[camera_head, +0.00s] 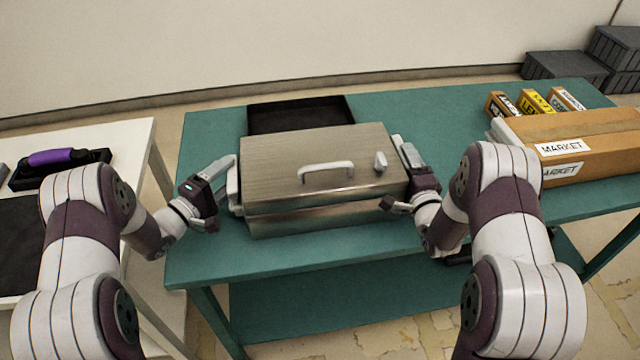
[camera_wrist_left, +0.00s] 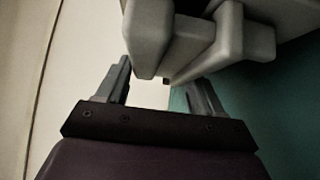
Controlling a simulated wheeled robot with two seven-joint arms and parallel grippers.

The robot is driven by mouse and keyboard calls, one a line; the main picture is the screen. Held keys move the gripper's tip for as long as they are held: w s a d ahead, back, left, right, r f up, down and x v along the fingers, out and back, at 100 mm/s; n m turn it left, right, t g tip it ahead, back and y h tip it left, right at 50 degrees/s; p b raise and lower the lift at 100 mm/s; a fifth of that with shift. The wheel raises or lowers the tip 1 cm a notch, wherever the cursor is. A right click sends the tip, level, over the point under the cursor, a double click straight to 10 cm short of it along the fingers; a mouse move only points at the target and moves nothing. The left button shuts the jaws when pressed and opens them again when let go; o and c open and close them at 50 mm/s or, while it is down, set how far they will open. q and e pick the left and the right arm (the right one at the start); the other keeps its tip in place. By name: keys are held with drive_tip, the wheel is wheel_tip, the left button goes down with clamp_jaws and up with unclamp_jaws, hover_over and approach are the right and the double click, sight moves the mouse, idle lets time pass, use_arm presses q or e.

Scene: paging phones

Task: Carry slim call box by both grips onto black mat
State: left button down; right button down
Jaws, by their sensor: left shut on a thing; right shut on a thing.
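The slim call box (camera_head: 318,158) is a brushed-metal case with a pale handle on its lid, in the middle of the head view, over the green table. My left gripper (camera_head: 224,190) is shut on the grip at its left end. The left wrist view shows that pale grip (camera_wrist_left: 170,45) by the fingers (camera_wrist_left: 160,95). My right gripper (camera_head: 408,178) is shut at the right end, its grip mostly hidden. I cannot tell whether the box touches the table. A flat black mat (camera_head: 20,245) lies on the white table at the left, partly behind my left arm.
A shallow black tray (camera_head: 300,114) lies on the green table (camera_head: 215,125) directly behind the box. Cartons labelled MARKET (camera_head: 580,150) and several small labelled boxes (camera_head: 535,103) fill the right side. A purple-handled thing (camera_head: 58,157) sits on the white table (camera_head: 125,140). A gap separates the tables.

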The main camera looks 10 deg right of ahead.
wheel_tip(320, 180, up, 5)
drive_tip(key=p, duration=0.5)
drive_tip(key=shift+r, duration=0.15)
drive_tip(key=shift+w, duration=0.1)
idle(0.3)
